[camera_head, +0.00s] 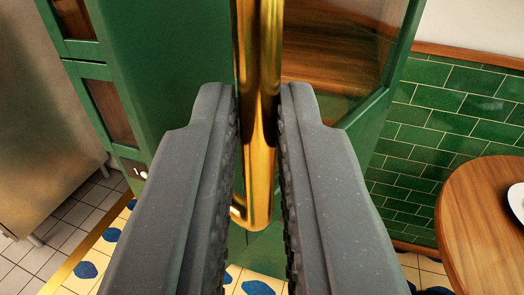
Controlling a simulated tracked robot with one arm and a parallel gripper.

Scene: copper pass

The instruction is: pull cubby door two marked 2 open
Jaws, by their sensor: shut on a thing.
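A vertical brass bar handle (262,140) runs down the middle of the view. My gripper (260,96) is shut on it, with one ridged grey finger on each side. The handle bends back to its mount at its lower end. Behind it is a green-framed door (392,82) with a panel that shows brown wood grain. The door stands at an angle to the green cabinet front (85,48) at the left. I cannot see a number 2 on the door. A small dark plate (136,170) on the cabinet has pale marks too small to read.
A round wooden table (478,205) with part of a white plate (517,200) stands at the right. Green wall tiles (440,115) are behind it. A metal-coloured unit (40,120) stands at the far left. Patterned floor tiles (105,240) show below.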

